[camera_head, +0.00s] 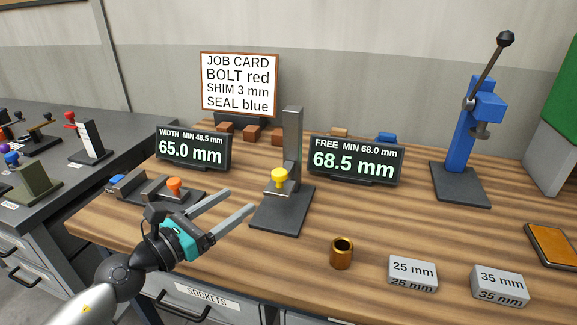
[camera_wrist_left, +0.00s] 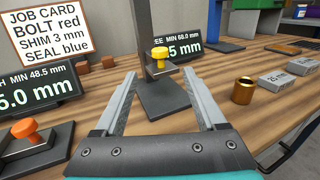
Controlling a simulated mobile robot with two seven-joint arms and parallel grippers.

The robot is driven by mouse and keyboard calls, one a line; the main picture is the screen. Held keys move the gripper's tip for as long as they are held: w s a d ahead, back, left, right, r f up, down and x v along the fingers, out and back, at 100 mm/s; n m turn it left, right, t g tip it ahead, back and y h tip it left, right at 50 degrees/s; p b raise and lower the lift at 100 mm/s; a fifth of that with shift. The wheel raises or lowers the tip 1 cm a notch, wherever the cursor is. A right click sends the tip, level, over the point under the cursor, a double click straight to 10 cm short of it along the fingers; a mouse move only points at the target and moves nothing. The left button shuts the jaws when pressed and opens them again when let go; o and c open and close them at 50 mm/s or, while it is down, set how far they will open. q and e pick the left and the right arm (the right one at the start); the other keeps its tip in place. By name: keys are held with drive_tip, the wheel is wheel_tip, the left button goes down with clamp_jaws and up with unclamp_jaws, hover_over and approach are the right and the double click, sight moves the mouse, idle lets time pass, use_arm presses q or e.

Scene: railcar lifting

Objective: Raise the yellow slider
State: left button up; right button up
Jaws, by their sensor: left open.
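The yellow slider (camera_head: 279,177) is a yellow knob low on a dark grey upright post (camera_head: 292,140) that stands on a flat dark base (camera_head: 281,212). In the left wrist view the yellow slider (camera_wrist_left: 160,54) shows between and beyond my fingers. My left gripper (camera_head: 241,201) is open and empty, in front and to the left of the slider, apart from it. Its fingers point toward the post. The left gripper (camera_wrist_left: 163,78) also shows in its wrist view. My right gripper is in neither view.
A display reading 68.5 mm (camera_head: 356,161) stands right of the post, and one reading 65.0 mm (camera_head: 193,150) stands left. An orange-knobbed fixture (camera_head: 174,186) lies behind my left gripper. A brass bushing (camera_head: 341,253) and blocks marked 25 mm (camera_head: 413,272) and 35 mm (camera_head: 499,286) stand front right.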

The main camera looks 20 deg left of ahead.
sight(274, 175)
use_arm(q)
drive_tip(key=p+x, duration=0.1)
drive_tip(key=x, duration=1.2)
drive_tip(key=shift+w+d, duration=0.35)
drive_tip(key=shift+w, duration=0.3)
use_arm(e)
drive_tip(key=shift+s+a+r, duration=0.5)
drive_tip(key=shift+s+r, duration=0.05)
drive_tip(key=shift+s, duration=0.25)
use_arm(q)
drive_tip(key=shift+c, duration=0.4)
clamp_jaws()
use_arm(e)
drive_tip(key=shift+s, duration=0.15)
